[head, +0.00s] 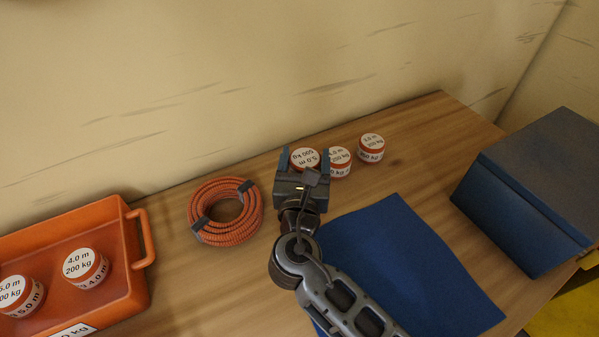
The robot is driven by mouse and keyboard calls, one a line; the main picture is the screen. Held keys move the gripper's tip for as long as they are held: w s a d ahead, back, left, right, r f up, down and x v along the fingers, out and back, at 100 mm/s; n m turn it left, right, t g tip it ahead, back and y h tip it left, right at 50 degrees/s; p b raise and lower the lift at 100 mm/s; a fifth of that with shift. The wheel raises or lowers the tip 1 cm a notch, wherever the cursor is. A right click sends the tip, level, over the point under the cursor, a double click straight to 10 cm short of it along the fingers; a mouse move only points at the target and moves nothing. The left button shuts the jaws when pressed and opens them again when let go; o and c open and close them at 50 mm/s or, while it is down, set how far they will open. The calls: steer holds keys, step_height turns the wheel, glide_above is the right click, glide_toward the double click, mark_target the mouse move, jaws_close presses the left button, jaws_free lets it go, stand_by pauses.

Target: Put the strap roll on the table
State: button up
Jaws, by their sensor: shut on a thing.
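My gripper (306,163) reaches over the wooden table (425,140) near its back edge. It is shut on an orange strap roll (304,158) with a white top label, which reads upside down as 5.0 m, 500 kg. The lower part of this roll is hidden by the gripper, so I cannot tell whether it touches the table. Right beside it stands a second labelled strap roll (339,160). A third strap roll (371,147) stands a little further right.
A coiled orange rope (226,211) lies left of my gripper. An orange tray (136,262) at the left holds two labelled rolls. A blue mat (420,250) lies right of my arm. A dark blue box (530,190) stands at the right. The wall closes off the back.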

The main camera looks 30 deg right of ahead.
steer(key=shift+w+a+f, duration=0.2)
steer(key=shift+w+f, duration=0.3)
steer(key=shift+w, duration=0.35)
steer(key=shift+w+f, duration=0.1)
steer(key=shift+f, duration=1.95)
steer(key=shift+f, duration=0.15)
steer(key=o, duration=1.2)
